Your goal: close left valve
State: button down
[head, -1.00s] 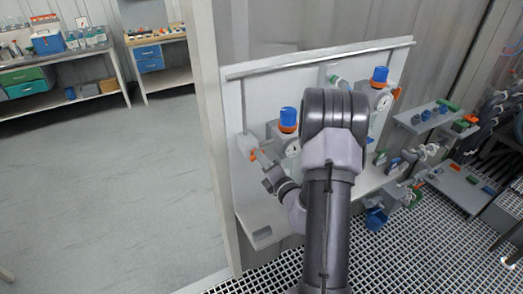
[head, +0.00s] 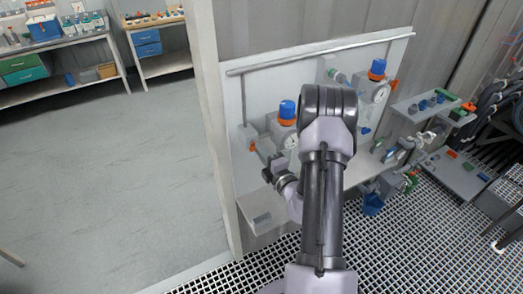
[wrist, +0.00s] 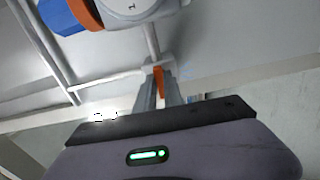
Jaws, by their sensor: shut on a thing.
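The left vessel (head: 281,133) has a blue cap, an orange ring and a round gauge, and is mounted on the pale panel. Its blue cap also shows at the top left of the wrist view (wrist: 62,14). The left valve's orange handle (wrist: 159,80) is on the pale pipe below the vessel. In the wrist view my gripper (wrist: 160,92) has its fingers around the handle and is shut on it. In the head view my gripper (head: 268,171) is at the pipe's lower left, and a bit of orange (head: 252,147) shows beside it. The fingers partly hide the handle.
A second vessel (head: 375,92) with a blue cap and orange handle is on the right of the panel. A ledge (head: 262,217) lies below my gripper. Shelves with fittings (head: 425,108) stand at right. Open floor (head: 110,190) lies left, beyond a wall edge.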

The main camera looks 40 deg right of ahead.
jog(key=shift+r, duration=0.1)
jog(key=c, duration=1.5)
grip_release()
jog(key=shift+w, duration=0.1)
jog(key=shift+o, duration=0.2)
jog(key=b+v, duration=0.1)
jog(key=v, duration=1.6)
jog(key=shift+s, duration=0.2)
jog(key=shift+a, duration=0.1)
